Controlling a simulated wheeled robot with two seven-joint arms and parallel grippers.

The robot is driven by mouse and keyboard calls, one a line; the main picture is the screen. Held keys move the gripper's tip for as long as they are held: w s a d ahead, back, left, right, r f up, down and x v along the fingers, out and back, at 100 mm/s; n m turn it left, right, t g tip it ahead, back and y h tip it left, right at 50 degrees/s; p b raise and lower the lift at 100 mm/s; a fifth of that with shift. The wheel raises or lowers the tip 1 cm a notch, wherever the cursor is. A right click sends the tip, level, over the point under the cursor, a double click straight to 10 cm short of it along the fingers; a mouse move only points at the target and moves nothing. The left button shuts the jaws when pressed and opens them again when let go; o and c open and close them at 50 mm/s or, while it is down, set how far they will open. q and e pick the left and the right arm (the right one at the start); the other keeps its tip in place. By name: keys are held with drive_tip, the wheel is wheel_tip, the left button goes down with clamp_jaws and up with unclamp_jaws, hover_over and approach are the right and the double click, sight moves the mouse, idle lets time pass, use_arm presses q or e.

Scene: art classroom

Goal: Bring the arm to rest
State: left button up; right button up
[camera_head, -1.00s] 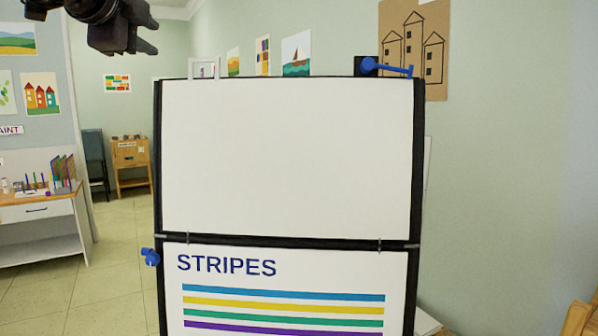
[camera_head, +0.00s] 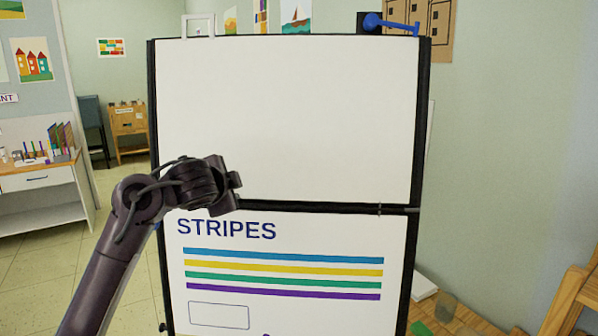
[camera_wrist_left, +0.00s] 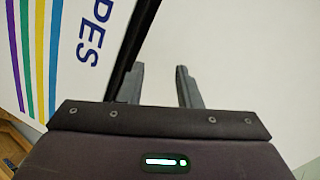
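My left arm (camera_head: 112,262) comes in from the lower left in the head view and is raised in front of the easel. My left gripper (camera_head: 234,190) is in front of the easel's left part, about where the upper white sheet meets the lower panel. In the left wrist view its two dark fingers (camera_wrist_left: 160,84) stand apart with nothing between them. The white sheet and the dark easel bar show behind them. My right gripper is in neither view.
The easel's blank white sheet (camera_head: 290,115) hangs above a "STRIPES" panel (camera_head: 290,240) with coloured stripes. A blue clip handle (camera_head: 390,22) is at its top right. A wooden surface with a jar (camera_head: 446,306) is at lower right. A shelf (camera_head: 40,180) stands at left.

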use_arm(q)
drive_tip(key=s+f+n+g, duration=0.2)
drive_tip(key=s+f+n, duration=0.1)
drive_tip(key=s+f, duration=0.8)
drive_tip(key=s+f+n+g, duration=0.25)
drive_tip(key=s+f, duration=0.45)
drive_tip(key=f, duration=0.8)
drive_tip(key=s+a+f+n+g, duration=0.2)
drive_tip(key=s+f+n, duration=0.15)
drive_tip(key=s, duration=0.75)
drive_tip(key=s+a+f+n+g, duration=0.25)
drive_tip(key=s+f, duration=0.25)
drive_tip(key=s, duration=0.6)
wheel_tip(320, 180, down, 34)
drive_tip(key=s+g+b, duration=0.2)
drive_tip(key=b, duration=0.3)
drive_tip(key=s+a+f+b, duration=0.1)
drive_tip(key=s+f, duration=0.9)
drive_tip(key=f, duration=0.1)
drive_tip(key=s+a+f+g+y+b, duration=0.1)
drive_tip(key=s+a+f+b, duration=0.1)
drive_tip(key=s+f, duration=0.8)
drive_tip(key=shift+a+f+n+b, duration=0.25)
drive_tip(key=shift+f+n+b, duration=0.1)
drive_tip(key=shift+f, duration=0.5)
